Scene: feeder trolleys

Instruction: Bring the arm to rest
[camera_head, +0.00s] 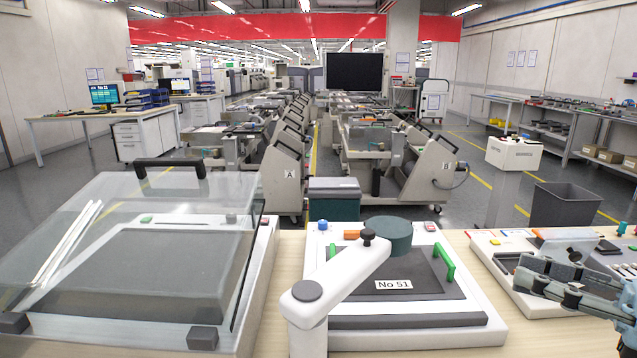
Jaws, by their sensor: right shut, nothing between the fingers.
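My right gripper (526,275) comes in from the right edge, above the right-hand device. Its fingers point left and are shut with nothing between them. My left gripper is out of view. A white swing arm (338,272) stands at the front of the bench, with a dark green round head (387,236) at its far end. The head is over the back part of a flat fixture (410,322) with a dark plate labelled No 51 (393,284). I cannot tell whether the head touches the plate. My right gripper is well to the right of this arm, apart from it.
A clear-lidded box (255,270) fills the bench's left side. A device with buttons (497,262) lies under my right gripper. Trolleys marked A (290,174) and B (446,167) stand behind. A dark bin (566,205) is at right.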

